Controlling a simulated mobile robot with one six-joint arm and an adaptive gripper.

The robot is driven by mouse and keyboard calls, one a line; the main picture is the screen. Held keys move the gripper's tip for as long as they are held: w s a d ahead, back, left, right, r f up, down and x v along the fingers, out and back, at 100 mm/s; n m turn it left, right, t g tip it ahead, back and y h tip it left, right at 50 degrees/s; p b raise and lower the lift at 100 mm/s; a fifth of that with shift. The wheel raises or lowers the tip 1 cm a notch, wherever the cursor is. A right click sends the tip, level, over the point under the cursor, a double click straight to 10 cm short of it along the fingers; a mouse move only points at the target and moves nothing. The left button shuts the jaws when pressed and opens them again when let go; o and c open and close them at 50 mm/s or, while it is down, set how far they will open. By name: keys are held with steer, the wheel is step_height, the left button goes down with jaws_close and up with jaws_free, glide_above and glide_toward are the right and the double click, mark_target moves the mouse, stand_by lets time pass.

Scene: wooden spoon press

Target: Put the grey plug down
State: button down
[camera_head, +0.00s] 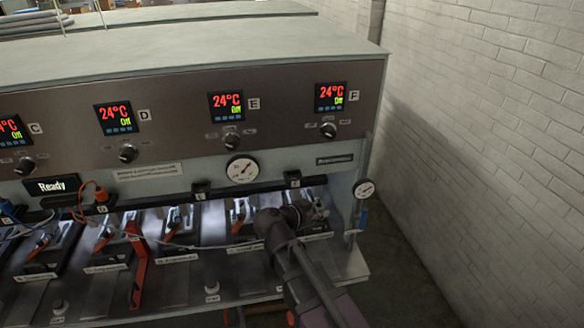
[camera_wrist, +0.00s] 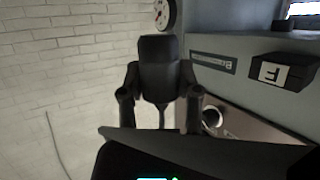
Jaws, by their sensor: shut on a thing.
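The grey plug (camera_wrist: 158,68) is a dark grey block with a thin stem or cable below it, upright in the wrist view. My gripper (camera_wrist: 160,92) has one finger on each side of it and is shut on it. The plug is in front of the white brick wall, apart from the black socket box marked F (camera_wrist: 283,72) at the right. In the head view my gripper (camera_head: 305,212) is at the right end of the machine, below socket F (camera_head: 292,179). I cannot make out the plug there.
The press front has a sloping panel and metal shelf (camera_head: 215,297). An orange plug (camera_head: 101,194) is at socket D and a blue plug (camera_head: 8,208) is further left. A small gauge (camera_head: 364,189) and blue-handled valve (camera_head: 362,219) stick out at right. Floor beside the brick wall (camera_head: 480,150) looks clear.

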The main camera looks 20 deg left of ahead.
steer(key=s+a+r+n+t+y+p, duration=0.1)
steer(key=s+a+r+n+y+p, duration=0.1)
steer(key=r+p, duration=0.6)
steer(key=shift+s+a+r+n+y, duration=0.45)
steer(key=shift+s+r+y, duration=0.2)
steer(key=shift+s, duration=0.25)
steer(key=shift+a, duration=0.1)
steer(key=b, duration=0.1)
glide_above(293, 170)
steer(key=s+d, duration=0.2)
steer(key=s, duration=0.2)
steer(key=shift+a+f, duration=0.2)
steer(key=shift+f, duration=0.5)
steer(key=shift+w+a, duration=0.25)
steer(key=shift+w, duration=0.25)
steer(key=shift+w+a+f+b, duration=0.1)
steer(key=shift+w+f+b, duration=0.15)
steer(key=shift+b, duration=0.25)
steer(key=shift+s+f+b, duration=0.1)
steer(key=shift+f+b, duration=1.45)
steer(key=shift+f, duration=0.05)
